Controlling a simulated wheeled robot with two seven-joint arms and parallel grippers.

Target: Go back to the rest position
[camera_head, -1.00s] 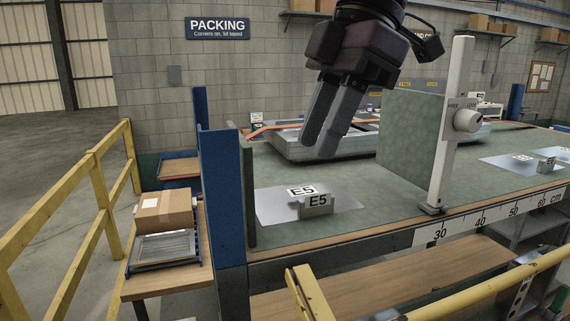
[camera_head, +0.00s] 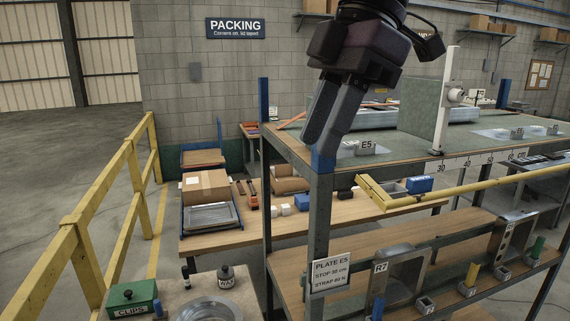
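My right gripper (camera_head: 318,146) hangs from the top middle of the head view, fingers pointing down and slightly left. Its two grey fingers lie close side by side and look shut, with nothing visible between them. The fingertips appear in front of the blue-topped corner post (camera_head: 322,160) of the workbench; I cannot tell how far apart they are. My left gripper is not in view.
The green bench top (camera_head: 400,145) carries an E5 block (camera_head: 366,148) and a white upright stop (camera_head: 446,100). A yellow rail (camera_head: 440,196) crosses in front. A lower shelf holds a grey R7 frame (camera_head: 400,280). A yellow railing (camera_head: 85,240) stands left; floor beyond is clear.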

